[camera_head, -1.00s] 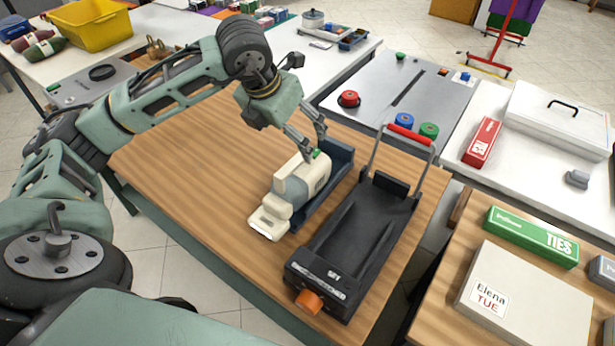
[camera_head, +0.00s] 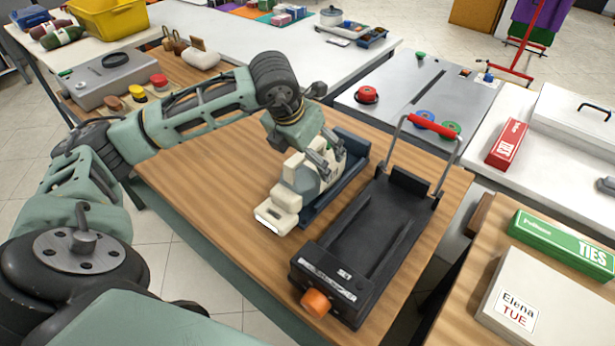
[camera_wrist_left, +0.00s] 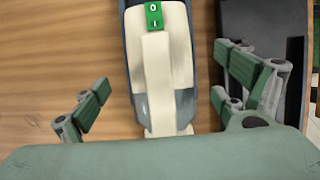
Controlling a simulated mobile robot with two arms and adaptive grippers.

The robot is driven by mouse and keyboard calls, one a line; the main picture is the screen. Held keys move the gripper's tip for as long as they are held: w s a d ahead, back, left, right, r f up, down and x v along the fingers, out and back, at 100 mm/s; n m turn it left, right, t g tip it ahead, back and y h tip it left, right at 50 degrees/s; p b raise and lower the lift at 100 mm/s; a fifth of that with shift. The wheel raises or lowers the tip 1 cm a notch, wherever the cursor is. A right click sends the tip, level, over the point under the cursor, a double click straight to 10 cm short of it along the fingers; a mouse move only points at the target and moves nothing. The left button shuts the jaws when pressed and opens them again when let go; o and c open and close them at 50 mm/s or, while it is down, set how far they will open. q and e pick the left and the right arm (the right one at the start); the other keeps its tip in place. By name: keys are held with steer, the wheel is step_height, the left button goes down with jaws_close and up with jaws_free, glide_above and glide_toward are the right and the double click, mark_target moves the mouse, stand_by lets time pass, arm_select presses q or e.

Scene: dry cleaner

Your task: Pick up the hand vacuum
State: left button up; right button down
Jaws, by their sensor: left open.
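The hand vacuum (camera_head: 283,205) is cream and grey and rests in a dark blue cradle (camera_head: 345,172) on the wooden table. In the left wrist view the hand vacuum (camera_wrist_left: 157,75) has a raised cream handle and a green switch marked 0 and 1. My left gripper (camera_head: 325,165) is over the vacuum's handle end, pointing down. In the wrist view my left gripper (camera_wrist_left: 165,103) is open, with one finger on each side of the vacuum and gaps between. The head view partly hides the handle behind the gripper. My right gripper is not in view.
A black tray device (camera_head: 365,235) with a red handle bar and orange knob stands close to the right of the cradle. A green TIES box (camera_head: 562,243) and an Elena TUE box (camera_head: 545,300) lie on the right table. Bare wood lies left of the vacuum.

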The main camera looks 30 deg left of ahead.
arm_select(q)
steer(key=x, duration=0.2)
steer(key=shift+d+f, duration=0.1)
steer(key=shift+f, duration=0.25)
steer(key=shift+w+f, duration=0.2)
steer(key=shift+f, duration=0.3)
steer(key=c, duration=1.8)
steer(key=shift+r, duration=0.1)
steer(key=shift+c, duration=0.8)
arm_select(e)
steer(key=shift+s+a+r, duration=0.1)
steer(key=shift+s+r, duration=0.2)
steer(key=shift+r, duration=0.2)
